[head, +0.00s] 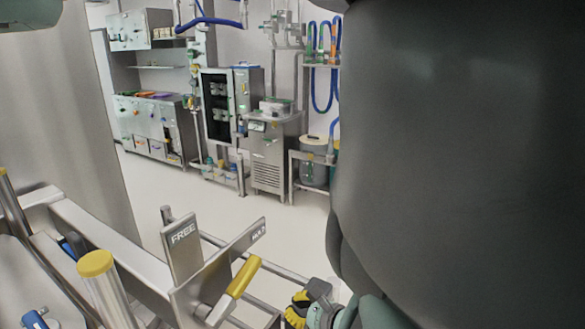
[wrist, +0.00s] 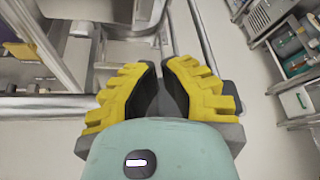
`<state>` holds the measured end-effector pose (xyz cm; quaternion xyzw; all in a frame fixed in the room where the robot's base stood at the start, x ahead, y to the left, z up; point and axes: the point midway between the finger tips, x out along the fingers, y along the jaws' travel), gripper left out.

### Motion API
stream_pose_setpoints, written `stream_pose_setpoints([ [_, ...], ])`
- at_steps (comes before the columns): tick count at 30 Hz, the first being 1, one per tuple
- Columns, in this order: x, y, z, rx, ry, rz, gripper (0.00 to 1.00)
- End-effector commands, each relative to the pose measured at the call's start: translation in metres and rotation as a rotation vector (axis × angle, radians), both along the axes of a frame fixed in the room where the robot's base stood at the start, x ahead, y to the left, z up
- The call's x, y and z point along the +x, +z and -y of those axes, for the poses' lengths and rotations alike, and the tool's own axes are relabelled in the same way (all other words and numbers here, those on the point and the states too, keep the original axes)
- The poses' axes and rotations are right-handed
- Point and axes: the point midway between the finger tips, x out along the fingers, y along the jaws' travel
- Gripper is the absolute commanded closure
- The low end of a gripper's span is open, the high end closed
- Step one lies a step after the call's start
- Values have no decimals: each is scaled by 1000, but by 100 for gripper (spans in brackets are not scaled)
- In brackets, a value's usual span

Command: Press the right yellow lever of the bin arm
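The right yellow lever (head: 242,278) sticks up at a slant beside the metal plates marked FREE (head: 183,250) and HOLD (head: 245,245) in the head view. A yellow-capped metal post (head: 95,263) stands to its left. My gripper (head: 300,300) is low in the head view, right of the lever and apart from it, partly cut off by the bottom edge. In the wrist view my gripper's yellow ribbed fingers (wrist: 164,82) come together at their dark inner faces, with nothing seen between them.
Metal rails (head: 285,268) of the bin arm run behind the lever, close to my gripper. My dark arm covers the right of the head view. Cabinets (head: 155,125) and a steel machine (head: 268,158) stand far back. The pale floor (head: 180,190) between is clear.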

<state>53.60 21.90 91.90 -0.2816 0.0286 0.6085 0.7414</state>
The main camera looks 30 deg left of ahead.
Motion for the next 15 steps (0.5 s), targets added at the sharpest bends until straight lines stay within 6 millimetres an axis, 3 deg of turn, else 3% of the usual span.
stream_pose_setpoints([
  [15,-10,4,-10,93,61,-37,100],
])
